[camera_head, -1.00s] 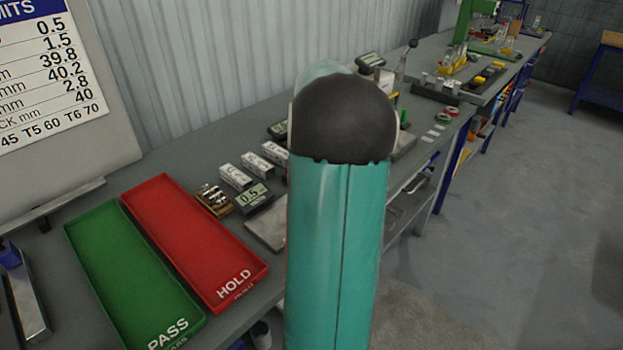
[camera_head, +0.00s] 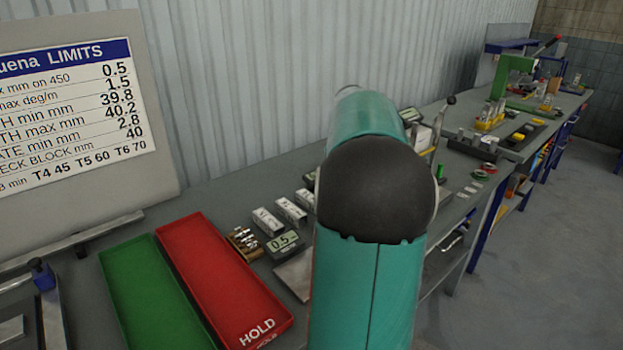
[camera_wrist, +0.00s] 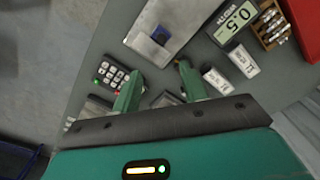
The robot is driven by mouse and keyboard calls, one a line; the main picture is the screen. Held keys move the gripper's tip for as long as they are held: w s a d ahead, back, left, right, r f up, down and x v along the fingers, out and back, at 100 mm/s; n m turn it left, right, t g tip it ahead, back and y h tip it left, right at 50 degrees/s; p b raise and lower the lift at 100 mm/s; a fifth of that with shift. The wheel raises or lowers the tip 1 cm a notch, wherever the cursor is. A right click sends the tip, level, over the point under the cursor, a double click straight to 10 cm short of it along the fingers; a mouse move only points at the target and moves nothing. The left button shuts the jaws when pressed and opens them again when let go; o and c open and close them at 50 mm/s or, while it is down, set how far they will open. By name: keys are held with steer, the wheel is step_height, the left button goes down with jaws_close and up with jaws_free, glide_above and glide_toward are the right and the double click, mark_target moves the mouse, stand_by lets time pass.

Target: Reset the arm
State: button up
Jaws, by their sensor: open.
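My gripper (camera_wrist: 160,70) shows in the wrist view with two green fingers apart and nothing between them. It is above the grey table (camera_wrist: 105,45), pointing down at it. A metal plate with a small blue block (camera_wrist: 163,34) lies beyond the fingertips. A keypad device (camera_wrist: 112,74) is beside the left finger, and white boxes (camera_wrist: 216,80) are to the right of the right finger. In the head view my teal arm with its dark joint fills the middle and hides part of the table; the gripper is not visible there.
A green tray (camera_head: 150,290) and a red HOLD tray (camera_head: 225,285) lie at the left. A display reading 0.5 (camera_head: 286,243) and a limits board (camera_head: 165,190) are near them. Several instruments stand along the far table. Open floor (camera_head: 540,270) is at the right.

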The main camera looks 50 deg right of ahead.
steer(key=w+a+r+n+t+h, duration=0.1)
steer(key=w+a+n, duration=0.1)
steer(key=a, duration=0.6)
steer(key=w+a+r+n, duration=0.1)
steer(key=w+a, duration=0.2)
steer(key=a, duration=0.6)
steer(key=w+a+r+n+t+h, duration=0.1)
steer(key=w+a+r+n, duration=0.1)
steer(key=a, duration=0.6)
steer(key=s+a+f+n+t, duration=0.1)
steer(key=s+a, duration=0.1)
steer(key=a, duration=0.5)
steer(key=s+a+f+n+t+y, duration=0.1)
steer(key=s+a+f+n, duration=0.1)
steer(key=a, duration=0.5)
steer(key=s+a+f+n+t+y, duration=0.1)
steer(key=s+a+f+n, duration=0.1)
steer(key=s+a, duration=0.2)
steer(key=a, duration=0.3)
steer(key=shift+a+f+t, duration=0.15)
steer(key=shift+f+t, duration=0.05)
steer(key=shift+t, duration=0.1)
steer(key=shift+c, duration=0.7)
